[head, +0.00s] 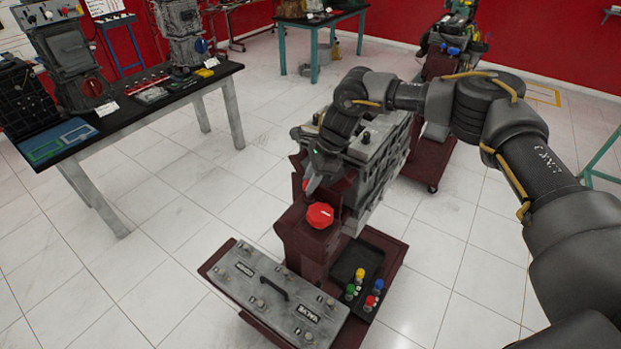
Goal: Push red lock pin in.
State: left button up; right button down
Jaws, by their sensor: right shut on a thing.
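A red faceted knob (320,215), which looks like the head of the red lock pin, sits on top of the dark red post of an engine stand (308,248). My right gripper (310,186) reaches down from the upper right to the knob's far side, in front of the grey engine block (368,150). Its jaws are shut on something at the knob. The exact contact is small and dark, and how deep the pin sits cannot be seen. My left gripper is out of view.
A grey panel with a black handle (275,296) lies on the stand's base, next to a black tray (365,270) with several coloured caps. A black-topped table (150,104) stands at left. Another engine stand (430,160) is behind. White floor lies between them.

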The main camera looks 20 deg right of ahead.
jog(key=shift+f, duration=0.85)
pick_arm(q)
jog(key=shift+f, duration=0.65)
pick_arm(e)
jog(key=shift+s+r, duration=0.15)
jog(key=shift+r, duration=0.05)
jog(key=shift+f, duration=0.1)
jog(key=c, duration=1.1)
grip_release()
jog(key=shift+a, duration=0.1)
jog(key=shift+w, duration=0.2)
